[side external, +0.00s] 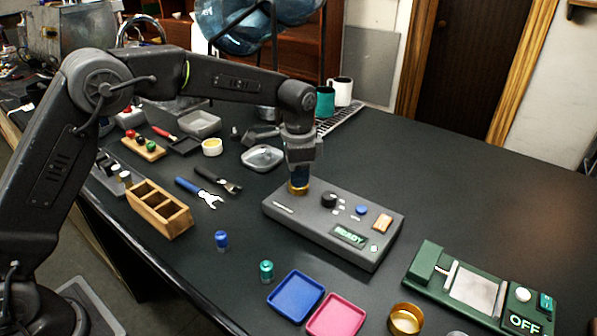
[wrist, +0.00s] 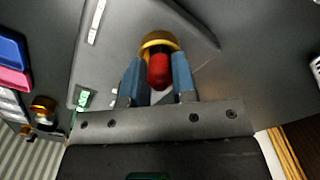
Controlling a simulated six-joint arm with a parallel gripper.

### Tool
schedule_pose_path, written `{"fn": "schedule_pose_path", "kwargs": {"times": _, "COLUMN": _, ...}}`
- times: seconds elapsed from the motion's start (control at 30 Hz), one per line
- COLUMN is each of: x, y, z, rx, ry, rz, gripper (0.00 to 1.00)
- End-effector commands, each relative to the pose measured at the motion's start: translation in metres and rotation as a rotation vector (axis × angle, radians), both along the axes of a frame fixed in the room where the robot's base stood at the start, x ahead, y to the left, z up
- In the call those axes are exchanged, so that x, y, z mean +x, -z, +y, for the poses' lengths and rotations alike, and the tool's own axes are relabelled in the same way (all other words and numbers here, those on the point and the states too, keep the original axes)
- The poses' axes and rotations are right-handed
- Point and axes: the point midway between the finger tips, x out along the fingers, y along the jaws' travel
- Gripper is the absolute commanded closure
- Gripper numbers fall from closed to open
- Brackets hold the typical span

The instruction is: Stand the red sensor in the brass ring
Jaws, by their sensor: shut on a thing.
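The red sensor (wrist: 160,72) is upright between the blue fingers of my gripper (wrist: 158,65) in the wrist view, and the fingers are shut on it. The brass ring (wrist: 158,38) shows just beyond its far end. In the side view the brass ring (side external: 298,189) is at the back left end of the grey console, directly under my gripper (side external: 299,178). The sensor lines up with the ring, but the fingers hide its lower end. I cannot tell how deep it sits. The sensor is hidden in the side view.
The grey console (side external: 300,222) has a knob, buttons and a READY display. Blue (side external: 296,292) and pink (side external: 336,316) trays, a brass cup (side external: 405,320) and a green device (side external: 430,262) lie in front. A wooden box (side external: 160,208) and pliers (side external: 200,191) lie left. The table's right is clear.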

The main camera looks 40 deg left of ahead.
Motion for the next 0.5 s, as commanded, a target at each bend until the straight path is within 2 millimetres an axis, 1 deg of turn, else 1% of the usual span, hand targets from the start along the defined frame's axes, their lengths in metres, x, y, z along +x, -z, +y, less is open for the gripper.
{"fn": "schedule_pose_path", "kwargs": {"times": 0.5, "x": -0.0001, "y": 0.0037, "z": 0.0, "rx": 0.0, "ry": 0.0, "rz": 0.0, "gripper": 0.98}}
